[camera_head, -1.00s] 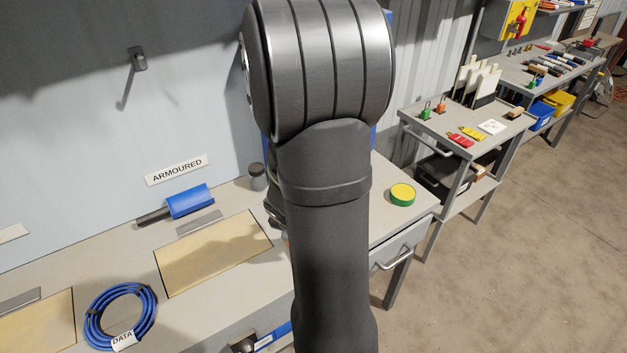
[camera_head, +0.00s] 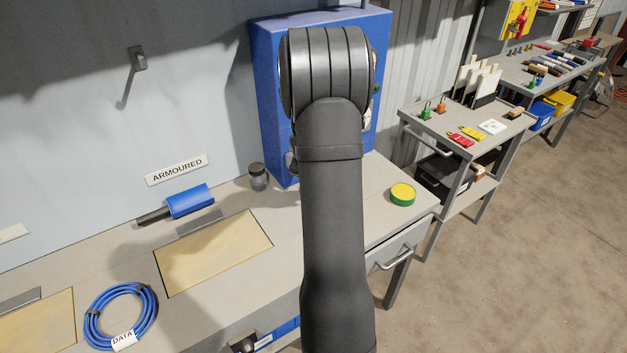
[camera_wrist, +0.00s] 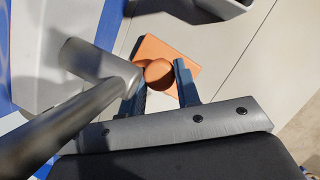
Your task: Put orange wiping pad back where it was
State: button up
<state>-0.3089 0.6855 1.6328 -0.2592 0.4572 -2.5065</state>
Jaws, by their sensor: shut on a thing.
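In the wrist view, the orange wiping pad (camera_wrist: 183,51) is a flat square with a round orange knob on top. My gripper (camera_wrist: 159,78) has its two blue-grey fingers on either side of this knob and is shut on it. The pad is over a light grey surface; I cannot tell whether it touches that surface. In the head view, my arm hides both the gripper and the pad.
A grey rod with a thick end (camera_wrist: 92,59) lies close to the left finger. A blue cabinet (camera_head: 268,95) stands behind my arm. A jar (camera_head: 258,178), a yellow-green disc (camera_head: 402,194) and a blue cable coil (camera_head: 90,325) are on the bench.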

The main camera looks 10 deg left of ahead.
jog(key=shift+w+r, duration=0.1)
jog(key=shift+w, duration=0.2)
jog(key=shift+f, duration=0.3)
jog(key=o, duration=1)
jog(key=shift+r, duration=0.1)
jog(key=v, duration=1.7)
jog(key=shift+d+r, duration=0.3)
jog(key=shift+d, duration=0.05)
jog(key=shift+w, duration=0.1)
